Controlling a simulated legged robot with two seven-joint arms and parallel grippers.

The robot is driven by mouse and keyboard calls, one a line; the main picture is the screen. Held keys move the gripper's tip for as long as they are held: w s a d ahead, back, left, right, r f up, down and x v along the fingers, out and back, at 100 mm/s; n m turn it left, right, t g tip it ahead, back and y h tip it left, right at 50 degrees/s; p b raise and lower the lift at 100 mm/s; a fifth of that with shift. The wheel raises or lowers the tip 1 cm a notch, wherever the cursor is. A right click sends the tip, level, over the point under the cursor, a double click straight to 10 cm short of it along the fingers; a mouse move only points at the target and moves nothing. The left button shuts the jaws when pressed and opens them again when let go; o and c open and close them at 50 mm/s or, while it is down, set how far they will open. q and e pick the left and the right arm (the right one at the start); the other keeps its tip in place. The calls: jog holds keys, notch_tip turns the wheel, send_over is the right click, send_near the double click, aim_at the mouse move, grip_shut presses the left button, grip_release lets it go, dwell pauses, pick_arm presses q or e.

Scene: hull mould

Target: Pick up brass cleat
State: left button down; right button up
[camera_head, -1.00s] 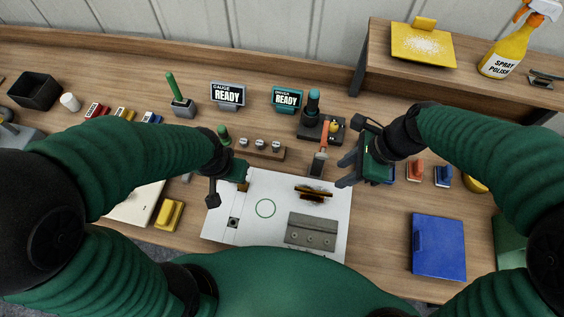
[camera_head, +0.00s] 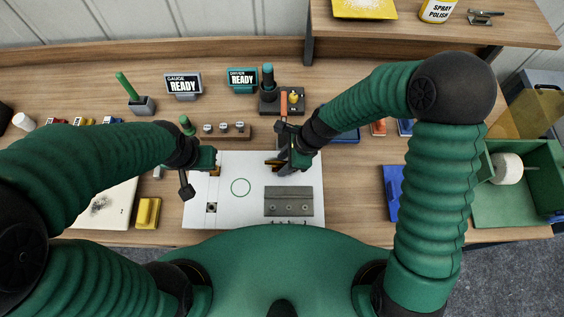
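The brass cleat (camera_head: 272,164), a small dark brown-gold piece, lies on the white sheet (camera_head: 240,212) above the grey plate. It is partly hidden by my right gripper (camera_head: 283,163). The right gripper's dark fingers point down over the cleat's right part; whether they touch it or have shut on it I cannot tell. My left gripper (camera_head: 212,170) is at the sheet's upper left, beside a small brass-coloured block (camera_head: 215,171). Its fingers are too hidden to show whether it is open or shut.
A grey plate with holes (camera_head: 289,201) lies on the sheet near my body. A wooden block with several metal pegs (camera_head: 226,132) and a dark stand (camera_head: 282,101) are behind. A blue case (camera_head: 393,192) and a green bin (camera_head: 515,209) are to the right. The sheet's middle is clear.

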jog(key=shift+w+d, duration=0.15)
jog(key=shift+d, duration=0.15)
jog(key=shift+f, duration=0.1)
jog(key=shift+c, duration=1.1)
jog(key=shift+a, duration=0.5)
grip_shut()
